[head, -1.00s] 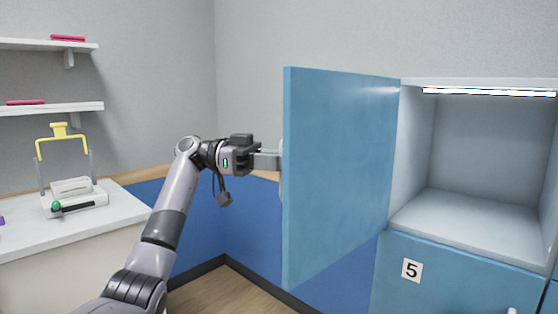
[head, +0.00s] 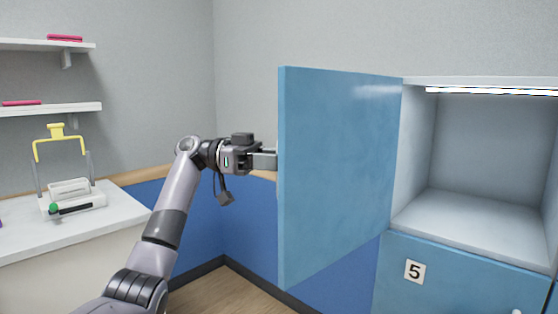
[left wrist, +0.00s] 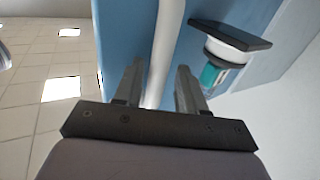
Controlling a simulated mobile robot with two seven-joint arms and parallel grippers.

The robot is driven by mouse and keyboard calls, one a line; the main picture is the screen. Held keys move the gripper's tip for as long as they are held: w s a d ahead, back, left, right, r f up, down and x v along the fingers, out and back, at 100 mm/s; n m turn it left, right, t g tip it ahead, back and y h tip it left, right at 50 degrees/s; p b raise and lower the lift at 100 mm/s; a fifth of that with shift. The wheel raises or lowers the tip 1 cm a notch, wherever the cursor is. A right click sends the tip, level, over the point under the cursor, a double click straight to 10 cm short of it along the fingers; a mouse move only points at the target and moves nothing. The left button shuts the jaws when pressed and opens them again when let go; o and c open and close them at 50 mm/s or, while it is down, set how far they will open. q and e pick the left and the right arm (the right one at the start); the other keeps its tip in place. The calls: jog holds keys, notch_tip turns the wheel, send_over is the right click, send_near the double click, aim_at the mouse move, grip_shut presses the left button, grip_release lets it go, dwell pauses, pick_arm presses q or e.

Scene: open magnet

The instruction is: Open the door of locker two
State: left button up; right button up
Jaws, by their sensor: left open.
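The blue locker door (head: 335,175) stands swung wide open, hinged at the left side of an open, empty locker compartment (head: 485,150). No number shows on the side of the door facing me. My left gripper (head: 268,160) is at the door's far, outer side, and its fingertips are hidden behind the door edge in the head view. In the left wrist view, the white bar handle (left wrist: 165,45) runs between the two open fingers of my left gripper (left wrist: 158,82). The blue door face (left wrist: 125,25) lies behind it. My right gripper is not in view.
A locker door marked 5 (head: 415,272) is shut below the open compartment. At left, a white counter (head: 110,225) holds a device with a yellow handle (head: 58,145), below two wall shelves. In the wrist view, a teal and black object (left wrist: 225,55) is close to the right finger.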

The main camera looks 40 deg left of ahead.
pick_arm(q)
jog(key=b+v, duration=0.1)
jog(key=v, duration=0.6)
dwell(0.3)
jog(key=shift+a, duration=0.1)
dwell(0.4)
